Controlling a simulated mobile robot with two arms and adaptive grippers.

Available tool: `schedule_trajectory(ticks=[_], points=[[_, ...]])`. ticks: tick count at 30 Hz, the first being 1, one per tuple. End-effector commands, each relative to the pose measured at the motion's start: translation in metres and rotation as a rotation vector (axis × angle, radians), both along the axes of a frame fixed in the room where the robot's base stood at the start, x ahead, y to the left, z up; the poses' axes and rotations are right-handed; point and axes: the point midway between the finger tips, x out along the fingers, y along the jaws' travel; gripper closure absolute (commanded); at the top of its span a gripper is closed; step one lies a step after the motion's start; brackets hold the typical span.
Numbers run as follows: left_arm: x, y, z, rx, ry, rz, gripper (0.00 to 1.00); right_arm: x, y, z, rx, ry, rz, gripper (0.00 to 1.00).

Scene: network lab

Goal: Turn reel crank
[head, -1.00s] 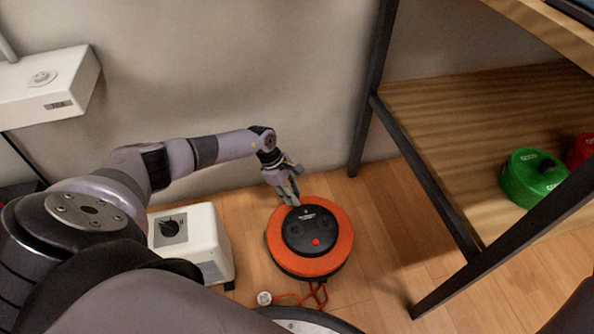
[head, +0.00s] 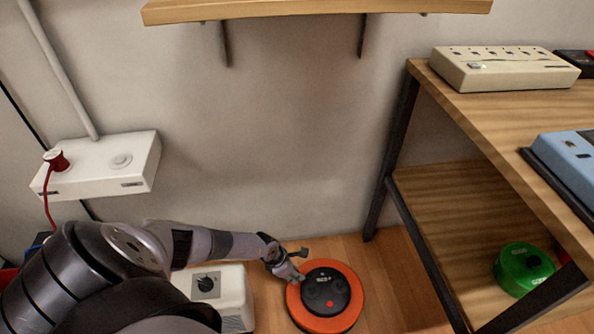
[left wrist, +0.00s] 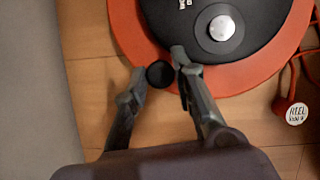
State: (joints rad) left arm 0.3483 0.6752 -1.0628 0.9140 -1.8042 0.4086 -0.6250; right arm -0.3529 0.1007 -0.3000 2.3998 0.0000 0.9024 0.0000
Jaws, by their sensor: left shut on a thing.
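The cable reel (head: 296,306) lies flat on the wooden floor, an orange disc with a black hub (head: 325,292). My left gripper (head: 297,278) is at the reel's back-left edge. In the left wrist view the reel (left wrist: 126,30) fills the top, with a silver round piece (left wrist: 222,28) on its hub. There a small black round knob (left wrist: 160,74), seemingly the crank's, sits between the fingertips of my left gripper (left wrist: 159,70), which is shut on it. The rest of the crank is hard to make out. My right gripper is not in view.
A white box with a dial (head: 231,292) stands left of the reel. A wooden rack (head: 440,200) with dark legs stands to the right, a green reel (head: 522,266) on its lower shelf.

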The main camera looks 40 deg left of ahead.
Motion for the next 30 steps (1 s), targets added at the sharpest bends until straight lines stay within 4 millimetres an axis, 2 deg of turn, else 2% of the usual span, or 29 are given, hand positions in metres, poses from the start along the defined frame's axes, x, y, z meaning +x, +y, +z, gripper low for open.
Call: schedule_trajectory(ticks=[1, 6, 23, 24, 30], points=[[-0.0039, -0.002, 0.0028, 0.0, 0.004, -0.004, 1.0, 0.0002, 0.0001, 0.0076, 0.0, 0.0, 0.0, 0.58], [-0.0102, -0.0044, 0.0005, -0.002, 0.006, -0.007, 1.0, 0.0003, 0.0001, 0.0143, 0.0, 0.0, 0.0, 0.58], [-0.0132, -0.0073, -0.0021, -0.003, 0.007, -0.012, 1.0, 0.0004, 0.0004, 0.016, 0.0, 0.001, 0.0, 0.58], [-0.0133, -0.0073, -0.0021, -0.003, 0.006, -0.012, 0.73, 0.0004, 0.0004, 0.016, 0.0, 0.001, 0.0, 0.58], [-0.0123, -0.0063, -0.0016, -0.002, 0.005, -0.01, 0.6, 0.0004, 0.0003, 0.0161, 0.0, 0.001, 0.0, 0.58]])
